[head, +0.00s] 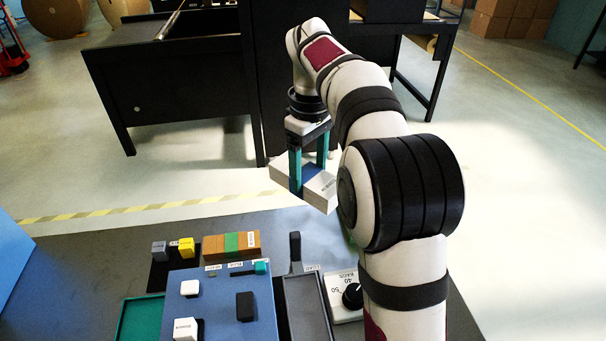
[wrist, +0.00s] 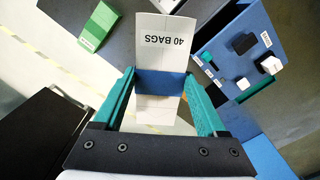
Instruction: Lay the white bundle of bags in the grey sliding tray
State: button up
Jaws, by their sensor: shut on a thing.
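The white bundle of bags (head: 322,190) has a blue band round its middle and hangs in the air beyond the bench's far edge. In the wrist view, the bundle (wrist: 164,45) shows the print "40 BAGS". My gripper (head: 309,176) has teal fingers closed on the bundle's sides at the band, and the fingers also show in the wrist view (wrist: 161,82). The grey sliding tray (head: 306,302) lies on the bench, nearer than the bundle, with a dark upright handle at its far end. Its visible floor looks empty.
A blue panel (head: 222,300) with white and black knobs stands left of the tray. A dial box (head: 343,303) is close on its right. A brown bundle with a green band (head: 231,245) lies behind the panel. A green block (wrist: 98,27) shows in the wrist view.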

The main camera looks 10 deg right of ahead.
jog(key=s+r+m, duration=0.1)
jog(key=s+m, duration=0.5)
jog(key=shift+m, duration=0.9)
jog(key=shift+s+a+f, duration=0.45)
jog(key=shift+s+f, duration=0.8)
jog(key=shift+f, duration=2.8)
jog(key=shift+s+a+f, duration=0.5)
jog(key=shift+s+f, duration=0.8)
jog(key=shift+f, duration=2.7)
jog(key=shift+s+a+f, duration=0.45)
jog(key=shift+s+f, duration=0.8)
jog(key=shift+f, duration=2.8)
jog(key=shift+f, duration=0.15)
jog(key=o, duration=1.4)
jog(key=shift+o, duration=0.2)
notch_tip(320, 180, up, 16)
jog(key=s+m+y, duration=0.1)
jog(key=s+m, duration=0.4)
jog(key=s, duration=1.3)
jog(key=shift+s+a+r+m+y, duration=0.2)
jog(key=shift+s+a+m+y, duration=0.1)
jog(key=shift+y, duration=0.1)
